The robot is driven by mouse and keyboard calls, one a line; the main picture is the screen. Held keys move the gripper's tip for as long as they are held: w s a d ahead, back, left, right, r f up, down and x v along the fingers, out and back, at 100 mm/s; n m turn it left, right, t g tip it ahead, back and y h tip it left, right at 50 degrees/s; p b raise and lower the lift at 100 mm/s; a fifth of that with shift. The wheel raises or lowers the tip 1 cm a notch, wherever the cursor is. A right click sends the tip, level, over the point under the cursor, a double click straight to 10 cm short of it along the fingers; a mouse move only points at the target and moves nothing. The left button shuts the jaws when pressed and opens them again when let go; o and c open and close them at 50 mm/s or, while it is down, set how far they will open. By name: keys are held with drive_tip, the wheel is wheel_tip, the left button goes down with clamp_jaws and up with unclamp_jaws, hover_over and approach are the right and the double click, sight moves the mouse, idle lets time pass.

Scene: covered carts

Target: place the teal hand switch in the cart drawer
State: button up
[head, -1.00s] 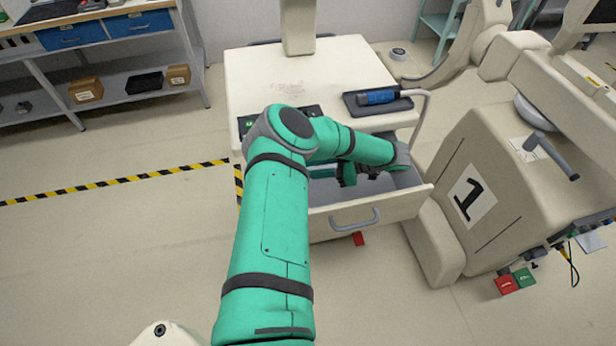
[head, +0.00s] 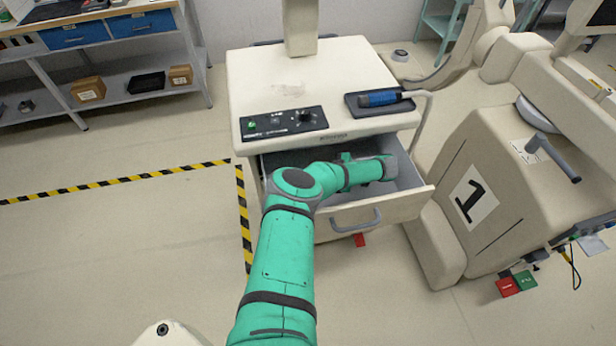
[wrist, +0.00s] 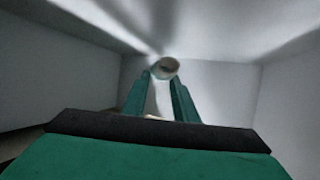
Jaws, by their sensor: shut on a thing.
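The cart drawer (head: 405,207) is pulled open at the front of the cream cart. My arm reaches into it and hides much of its inside. My gripper (wrist: 163,80) shows in the wrist view as two teal fingers among the pale drawer walls. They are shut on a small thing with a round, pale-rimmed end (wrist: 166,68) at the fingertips. I take it for the hand switch; its teal body cannot be made out. In the head view my fingers and the held thing cannot be made out clearly behind the arm.
The cart top (head: 345,70) carries a black control panel (head: 285,123) and a dark tray (head: 365,108) with a blue handheld device (head: 380,98). A shelf bench (head: 100,50) stands at the back left.

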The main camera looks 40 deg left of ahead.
drive_tip(key=shift+f, duration=0.25)
drive_tip(key=shift+f, duration=0.6)
drive_tip(key=o, duration=1.1)
drive_tip(key=shift+r, duration=0.55)
drive_tip(key=v, duration=1.2)
drive_tip(key=shift+r, duration=0.2)
drive_tip(key=shift+f, duration=0.1)
